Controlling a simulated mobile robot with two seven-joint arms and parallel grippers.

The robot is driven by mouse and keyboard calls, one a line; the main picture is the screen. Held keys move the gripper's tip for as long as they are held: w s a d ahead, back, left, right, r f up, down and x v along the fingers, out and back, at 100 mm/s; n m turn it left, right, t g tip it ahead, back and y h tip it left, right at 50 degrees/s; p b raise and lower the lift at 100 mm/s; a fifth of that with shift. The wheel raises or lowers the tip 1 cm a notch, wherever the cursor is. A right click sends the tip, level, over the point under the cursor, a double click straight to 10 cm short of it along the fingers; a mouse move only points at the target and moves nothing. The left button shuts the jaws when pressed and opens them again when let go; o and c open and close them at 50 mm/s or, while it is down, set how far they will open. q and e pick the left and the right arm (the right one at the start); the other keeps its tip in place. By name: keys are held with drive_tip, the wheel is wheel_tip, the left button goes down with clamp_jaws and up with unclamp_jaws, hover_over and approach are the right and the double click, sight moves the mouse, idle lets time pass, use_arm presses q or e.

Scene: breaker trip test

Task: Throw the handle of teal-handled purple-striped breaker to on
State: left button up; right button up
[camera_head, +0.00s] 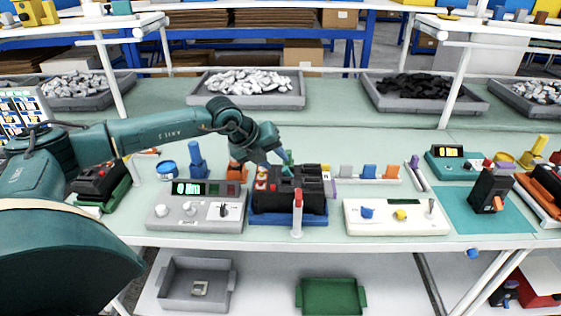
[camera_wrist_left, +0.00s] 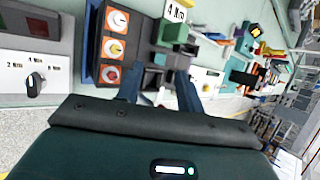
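A black breaker test unit (camera_head: 290,203) sits on a blue base at the front middle of the bench; its three dials (camera_wrist_left: 113,47) show in the left wrist view. A teal handle-like piece (camera_head: 288,157) stands up at its back edge, beside my left gripper (camera_head: 280,163). In the left wrist view a teal-green block (camera_wrist_left: 177,33) lies beyond the fingers, with a thin purple edge beside it. My left gripper (camera_wrist_left: 160,90) is open and empty, its two fingers apart over the unit. I cannot tell whether it touches the handle. My right gripper is not in view.
A grey control box (camera_head: 197,209) stands left of the unit and a white panel with knobs (camera_head: 396,217) right of it. A white post with a red tip (camera_head: 297,218) stands close in front.

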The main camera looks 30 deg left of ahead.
sight(284, 169)
use_arm(q)
drive_tip(key=shift+x, duration=2.15)
clamp_jaws()
